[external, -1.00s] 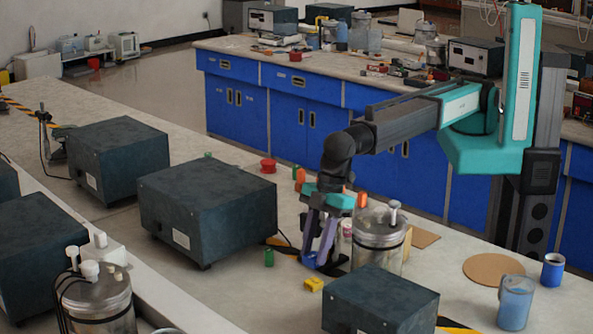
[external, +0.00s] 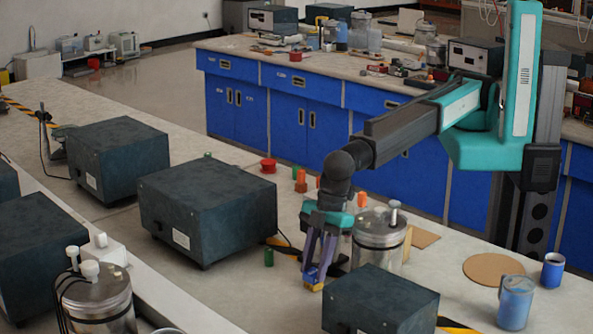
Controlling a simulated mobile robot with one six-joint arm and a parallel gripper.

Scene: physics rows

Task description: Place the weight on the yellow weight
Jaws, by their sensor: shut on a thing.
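My gripper (external: 317,275) points down at the near side of the bench, just left of a metal canister. It is shut on a small blue piece (external: 311,273), which appears to be the weight; the fingers hide much of it. The yellow weight (external: 312,286) shows directly below the blue piece at the fingertips, partly covered. I cannot tell from this view whether the two touch.
The metal canister (external: 378,240) stands close right of my gripper. A dark box (external: 380,302) is in front to the right, and a larger dark box (external: 207,208) is to the left.

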